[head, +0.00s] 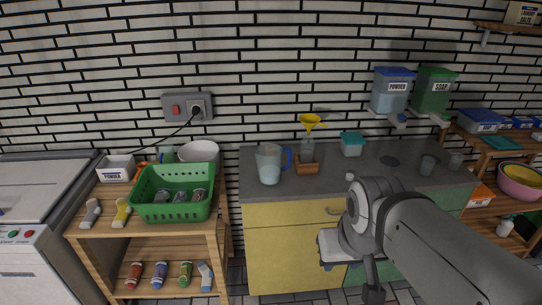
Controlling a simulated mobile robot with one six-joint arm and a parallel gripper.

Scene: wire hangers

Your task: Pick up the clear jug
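The clear jug (269,165) stands upright on the grey counter (330,185), left of the middle. It has a blue handle on its right side and looks partly filled with something pale. My gripper (372,285) is in front of the counter's cabinet, low and to the right of the jug, well apart from it. It points downward, and its fingers are too dark and small to tell whether they are open or shut. Nothing hides the jug.
A wooden block (307,169) with a clear bottle and yellow funnel (311,122) stands close right of the jug. A teal-lidded tub (352,144) and a small white cap (350,177) are farther right. A green basket (172,207) sits on the wooden table at left.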

